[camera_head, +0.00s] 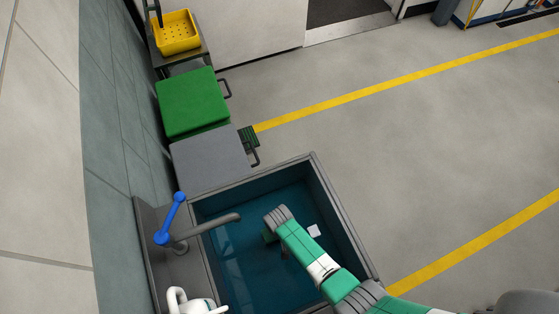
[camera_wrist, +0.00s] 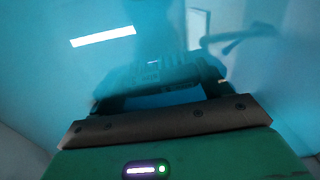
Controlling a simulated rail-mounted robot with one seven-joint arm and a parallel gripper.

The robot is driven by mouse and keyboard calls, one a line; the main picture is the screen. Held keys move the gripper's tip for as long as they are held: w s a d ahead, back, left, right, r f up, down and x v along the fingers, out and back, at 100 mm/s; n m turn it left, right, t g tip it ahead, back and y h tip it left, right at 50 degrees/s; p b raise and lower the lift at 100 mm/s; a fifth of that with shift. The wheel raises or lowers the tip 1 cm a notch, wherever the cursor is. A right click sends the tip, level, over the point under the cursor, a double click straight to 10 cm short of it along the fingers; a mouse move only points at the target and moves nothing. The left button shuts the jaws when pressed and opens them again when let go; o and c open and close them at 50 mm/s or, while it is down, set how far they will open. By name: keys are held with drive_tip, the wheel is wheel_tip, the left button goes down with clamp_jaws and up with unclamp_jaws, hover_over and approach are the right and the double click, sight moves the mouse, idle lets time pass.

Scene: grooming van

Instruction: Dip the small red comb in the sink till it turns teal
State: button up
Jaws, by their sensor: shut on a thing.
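The sink (camera_head: 334,200) is a deep grey basin holding dark teal-blue water. My gripper (camera_head: 273,240) is inside the basin, pointing down at the water, right of the tap spout. In the wrist view, my gripper (camera_wrist: 165,88) is shut on a thin thing, which I take to be the comb. A dim, teal-tinted toothed shape shows beyond the dark finger bar, against bright blue water. The comb's outline and own colour are unclear there. In the head view my arm hides the comb. I cannot tell how deep it sits in the water.
A grey tap spout (camera_head: 213,225) with a blue lever (camera_head: 172,216) reaches over the basin's left side. A white jug (camera_head: 189,303) stands at the lower left. Beyond the sink are a grey top (camera_head: 208,160), a green top (camera_head: 192,102) and a yellow basket (camera_head: 176,34). Floor at right is clear.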

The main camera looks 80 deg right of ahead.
wheel_tip(320, 180, up, 29)
drive_tip(key=p, duration=2.2)
drive_tip(key=shift+r, duration=0.15)
